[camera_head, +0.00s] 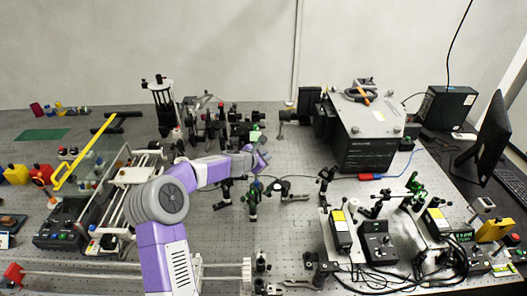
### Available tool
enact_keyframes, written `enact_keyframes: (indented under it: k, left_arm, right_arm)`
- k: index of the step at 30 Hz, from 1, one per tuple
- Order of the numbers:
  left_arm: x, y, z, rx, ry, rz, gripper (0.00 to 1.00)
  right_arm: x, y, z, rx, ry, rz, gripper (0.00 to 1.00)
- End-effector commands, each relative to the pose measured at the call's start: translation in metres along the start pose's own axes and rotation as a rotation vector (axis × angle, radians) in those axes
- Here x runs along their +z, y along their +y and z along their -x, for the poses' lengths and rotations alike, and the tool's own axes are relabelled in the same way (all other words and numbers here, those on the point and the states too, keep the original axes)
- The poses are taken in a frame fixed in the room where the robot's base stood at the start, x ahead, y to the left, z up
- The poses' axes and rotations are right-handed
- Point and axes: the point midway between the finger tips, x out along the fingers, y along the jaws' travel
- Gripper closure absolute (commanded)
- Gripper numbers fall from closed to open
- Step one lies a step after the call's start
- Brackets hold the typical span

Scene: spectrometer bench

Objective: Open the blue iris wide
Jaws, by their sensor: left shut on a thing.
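My left arm comes in from the lower left, and its purple and white gripper (264,156) is over the middle of the optical table. The gripper is shut on a small part of the blue iris (257,185). The fingers and the part between them are too small to make out. The iris stands on a dark post on the perforated tabletop, just below the gripper in the picture. How wide its opening is cannot be seen. My right gripper is not in view.
Dark optic mounts (205,125) stand close behind the gripper. A large grey-topped instrument box (365,130) is at the back right. Green-ringed mounts and black boxes (378,240) with cables crowd the front right. A glass-panelled rack with a yellow handle (85,155) stands left.

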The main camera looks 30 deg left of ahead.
Motion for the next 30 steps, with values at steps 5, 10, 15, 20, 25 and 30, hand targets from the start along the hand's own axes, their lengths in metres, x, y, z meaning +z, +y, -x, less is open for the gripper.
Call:
enact_keyframes:
  k: [5, 10, 15, 20, 25, 30]
  left_arm:
    - [0.001, 0.0, 0.0, 0.002, 0.001, -0.005, 1.0]
    - [0.001, 0.0, 0.0, 0.002, 0.001, -0.005, 0.82]
    - [0.001, 0.0, 0.0, 0.001, 0.001, -0.004, 0.64]
    - [0.0, 0.0, 0.0, 0.001, 0.001, -0.004, 0.64]
    - [0.0, 0.001, 0.006, 0.004, 0.001, -0.004, 0.64]
    - [-0.001, 0.001, 0.027, 0.005, 0.002, -0.006, 0.64]
  right_arm:
    - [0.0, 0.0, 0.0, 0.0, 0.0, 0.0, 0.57]
    - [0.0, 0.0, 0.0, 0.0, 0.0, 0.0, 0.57]
    - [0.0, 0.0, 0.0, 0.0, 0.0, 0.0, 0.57]
    - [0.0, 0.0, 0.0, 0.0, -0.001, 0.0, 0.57]
    - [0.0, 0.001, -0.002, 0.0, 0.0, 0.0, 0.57]
    - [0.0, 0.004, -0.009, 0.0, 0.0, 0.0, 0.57]
